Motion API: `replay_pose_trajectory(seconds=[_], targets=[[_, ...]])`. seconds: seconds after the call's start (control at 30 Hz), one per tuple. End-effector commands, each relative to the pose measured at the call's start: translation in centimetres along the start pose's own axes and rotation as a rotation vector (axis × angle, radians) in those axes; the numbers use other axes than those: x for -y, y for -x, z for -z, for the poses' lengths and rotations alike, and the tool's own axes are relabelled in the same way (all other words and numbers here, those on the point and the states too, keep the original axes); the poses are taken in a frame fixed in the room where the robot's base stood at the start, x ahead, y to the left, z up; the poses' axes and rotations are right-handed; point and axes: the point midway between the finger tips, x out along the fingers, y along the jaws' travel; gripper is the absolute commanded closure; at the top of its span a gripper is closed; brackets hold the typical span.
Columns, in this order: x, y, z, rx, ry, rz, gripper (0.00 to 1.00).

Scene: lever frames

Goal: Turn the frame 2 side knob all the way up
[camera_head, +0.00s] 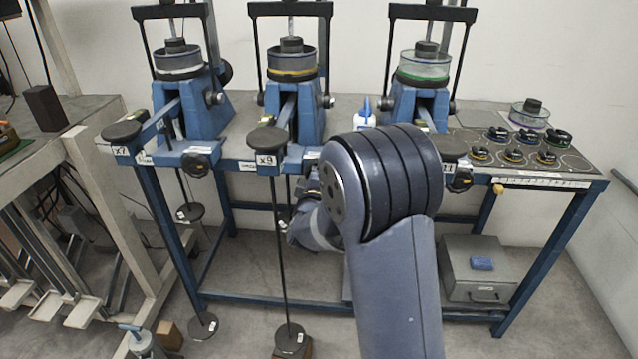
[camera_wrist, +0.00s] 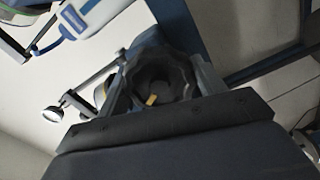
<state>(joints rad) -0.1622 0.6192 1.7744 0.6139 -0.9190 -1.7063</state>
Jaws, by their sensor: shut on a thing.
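In the wrist view, a black lobed knob (camera_wrist: 185,70) with a small yellow mark sits between the two fingers of my gripper (camera_wrist: 163,86). The fingers are shut on it, one on each side. In the head view, three blue lever frames stand along the bench. The middle one (camera_head: 312,122) has an arm labelled x9, and my arm covers the area at its right front. My gripper and the knob it holds are hidden there behind my own arm. Which way the knob's mark counts as up cannot be told.
Similar black knobs show on the left frame (camera_head: 197,163) and the right frame (camera_head: 461,179). A long rod with a weight (camera_head: 290,338) hangs from the x9 arm. A white and blue bottle (camera_head: 364,113) stands behind my arm. Several small weights (camera_head: 514,155) lie at the bench's right.

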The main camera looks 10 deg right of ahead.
Motion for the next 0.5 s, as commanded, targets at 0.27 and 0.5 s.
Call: replay_pose_trajectory(seconds=[0.27, 0.5], targets=[[-0.36, -0.2, 0.02, 0.0, -0.141, -0.007, 0.23], [-0.23, -0.11, 0.03, 0.0, -0.137, -0.004, 0.18]])
